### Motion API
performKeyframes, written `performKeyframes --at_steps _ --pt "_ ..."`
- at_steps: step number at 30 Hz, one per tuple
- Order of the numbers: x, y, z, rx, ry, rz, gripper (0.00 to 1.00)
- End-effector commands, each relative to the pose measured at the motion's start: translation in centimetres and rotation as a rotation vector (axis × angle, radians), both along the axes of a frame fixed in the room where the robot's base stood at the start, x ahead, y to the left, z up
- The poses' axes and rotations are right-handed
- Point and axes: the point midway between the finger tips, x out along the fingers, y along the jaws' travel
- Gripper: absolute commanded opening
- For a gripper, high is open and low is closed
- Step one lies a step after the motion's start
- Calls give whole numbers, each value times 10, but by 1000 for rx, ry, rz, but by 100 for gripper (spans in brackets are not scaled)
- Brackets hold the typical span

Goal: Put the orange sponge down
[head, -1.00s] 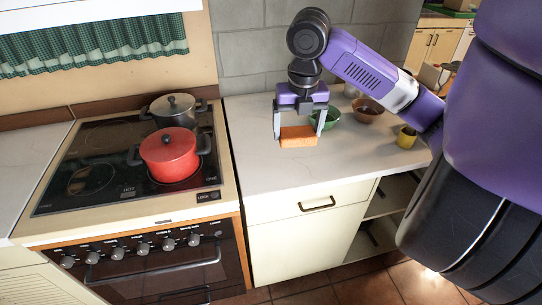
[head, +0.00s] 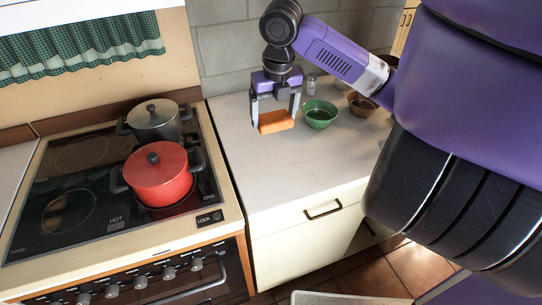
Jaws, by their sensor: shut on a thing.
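The orange sponge (head: 276,122) is a small block held between the fingers of my gripper (head: 275,117). My gripper is shut on it and points down over the left part of the pale countertop (head: 281,173). I cannot tell whether the sponge touches the counter or hangs a little above it.
A green bowl (head: 319,114) stands just right of the sponge, with a brown bowl (head: 361,104) and a small shaker (head: 311,84) beyond. Left is a stove with a red pot (head: 160,177) and a grey pot (head: 155,121). The counter's front part is clear.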

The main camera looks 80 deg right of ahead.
Motion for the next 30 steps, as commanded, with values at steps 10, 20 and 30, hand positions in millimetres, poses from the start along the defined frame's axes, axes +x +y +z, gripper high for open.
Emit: performKeyframes --at_steps 10,20,30 --pt "-1 0 -83 3 0 -5 47" --pt "0 0 -116 1 -1 -2 47" --pt "0 0 -155 0 0 -2 47"
